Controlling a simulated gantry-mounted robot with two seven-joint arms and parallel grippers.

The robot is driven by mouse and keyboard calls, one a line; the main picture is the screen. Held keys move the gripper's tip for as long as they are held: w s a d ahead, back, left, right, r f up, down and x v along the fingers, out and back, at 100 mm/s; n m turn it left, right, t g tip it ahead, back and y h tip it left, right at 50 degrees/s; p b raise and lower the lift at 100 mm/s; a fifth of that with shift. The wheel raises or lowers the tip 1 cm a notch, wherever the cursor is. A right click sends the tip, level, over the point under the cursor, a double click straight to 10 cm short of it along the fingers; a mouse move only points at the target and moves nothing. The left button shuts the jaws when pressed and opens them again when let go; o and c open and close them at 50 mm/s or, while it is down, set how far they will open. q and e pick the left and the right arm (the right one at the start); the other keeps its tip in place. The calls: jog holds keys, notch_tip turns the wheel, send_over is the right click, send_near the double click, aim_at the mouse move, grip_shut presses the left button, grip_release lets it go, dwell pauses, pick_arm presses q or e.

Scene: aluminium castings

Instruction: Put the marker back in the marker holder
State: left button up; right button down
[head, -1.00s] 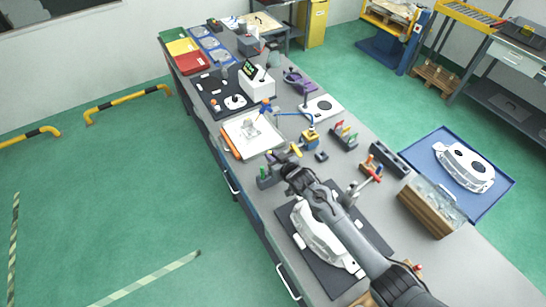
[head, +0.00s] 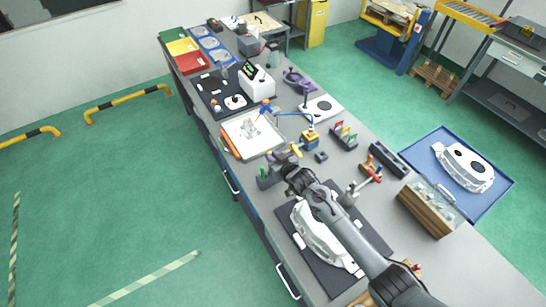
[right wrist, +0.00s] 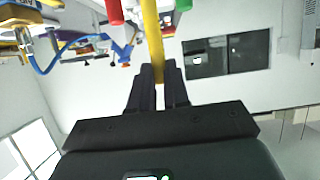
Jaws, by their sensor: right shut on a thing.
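The yellow marker (right wrist: 152,35) stands between the fingers of my right gripper (right wrist: 157,72) in the right wrist view, and the fingers are shut on it. A red marker-like rod (right wrist: 114,12) and a green one (right wrist: 183,5) flank it at the top edge of that view; their lower parts are out of frame. In the head view my right gripper (head: 289,167) is over the bench, beside a small dark block with a green piece (head: 264,171). I cannot tell whether this block is the marker holder. My left gripper is not in view.
A white casting (head: 322,240) lies on a dark mat beneath my right arm. A rack with coloured pieces (head: 344,136), a wooden box (head: 428,210) and a white tray (head: 250,136) are nearby. Another casting (head: 466,167) lies on a blue mat at the right.

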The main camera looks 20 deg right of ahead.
jog(key=shift+f+b, duration=0.35)
jog(key=shift+f, duration=0.1)
jog(key=shift+f+b, duration=0.6)
jog(key=shift+f, duration=0.2)
jog(key=shift+f+b, duration=0.6)
jog(key=shift+f, duration=0.25)
jog(key=shift+f+b, duration=0.7)
jog(key=shift+f, duration=0.2)
jog(key=shift+f+b, duration=0.4)
jog(key=shift+f, duration=0.15)
jog(key=c, duration=1)
grip_release()
